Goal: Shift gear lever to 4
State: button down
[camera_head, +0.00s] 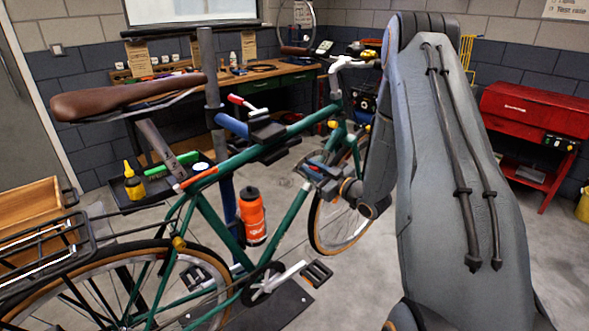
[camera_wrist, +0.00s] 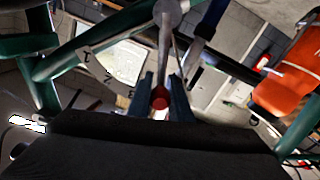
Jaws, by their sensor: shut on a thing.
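A pale gear plate (camera_wrist: 122,62) lies to the left of the lever, with the numbers 1, 2 and 3 running down toward the fingers. The lever's tip is just to the right of the 3. I cannot see a 4. In the head view my gripper (camera_head: 321,173) is at the green bike's down tube.
The green bike (camera_head: 292,212) stands on a stand, with an orange bottle (camera_head: 252,215) on its frame left of my gripper. A tool tray (camera_head: 150,187) is at the left. A workbench (camera_head: 255,75) and a red cabinet (camera_head: 535,110) stand behind.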

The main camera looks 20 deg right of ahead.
aim_at(319, 172)
jog(key=shift+d, duration=0.1)
jog(key=c, duration=1.6)
grip_release()
jog(key=shift+d, duration=0.1)
jog(key=b+v, duration=0.1)
jog(key=v, duration=0.6)
jog(key=shift+s+b, duration=0.3)
jog(key=shift+b, duration=0.1)
jog(key=shift+s, duration=0.1)
